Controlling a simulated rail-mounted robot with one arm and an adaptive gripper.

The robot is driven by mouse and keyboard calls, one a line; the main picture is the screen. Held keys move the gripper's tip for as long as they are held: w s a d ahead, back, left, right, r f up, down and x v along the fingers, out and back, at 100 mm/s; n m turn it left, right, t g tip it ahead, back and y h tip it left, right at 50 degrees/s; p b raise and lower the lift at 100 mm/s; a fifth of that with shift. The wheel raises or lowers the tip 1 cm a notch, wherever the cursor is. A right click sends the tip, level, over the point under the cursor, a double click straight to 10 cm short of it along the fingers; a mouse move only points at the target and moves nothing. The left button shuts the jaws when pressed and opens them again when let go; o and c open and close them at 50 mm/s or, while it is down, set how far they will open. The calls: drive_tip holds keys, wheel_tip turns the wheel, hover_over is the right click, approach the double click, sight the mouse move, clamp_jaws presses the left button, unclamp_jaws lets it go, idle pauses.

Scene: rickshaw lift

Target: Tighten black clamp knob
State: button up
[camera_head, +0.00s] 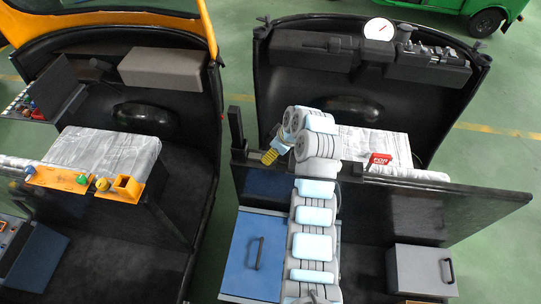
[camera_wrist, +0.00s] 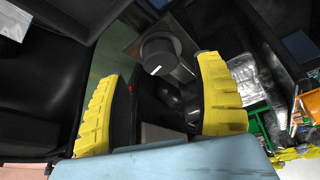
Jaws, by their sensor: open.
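The black clamp knob (camera_wrist: 158,54) is round, with a white line on its face, in the upper middle of the wrist view. It sits by a grey metal plate, and a second rounded dark part is just right of it. My gripper (camera_wrist: 160,72) is open, its yellow ribbed fingers spread to the left and right below the knob, with nothing held between them. In the head view my gripper (camera_head: 272,155) hangs over the vehicle's dark partition, right of an upright black post. I cannot clearly make out the knob there.
The dark partition (camera_head: 450,204) runs across the right vehicle. A silver seat (camera_head: 365,143) with a red sign (camera_head: 379,160) lies behind it. A blue box (camera_head: 255,255) and a grey box (camera_head: 421,270) stand in front. An orange tray (camera_head: 60,179) is at left.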

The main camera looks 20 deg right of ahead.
drive_tip(key=shift+x, duration=1.9)
drive_tip(key=c, duration=1.2)
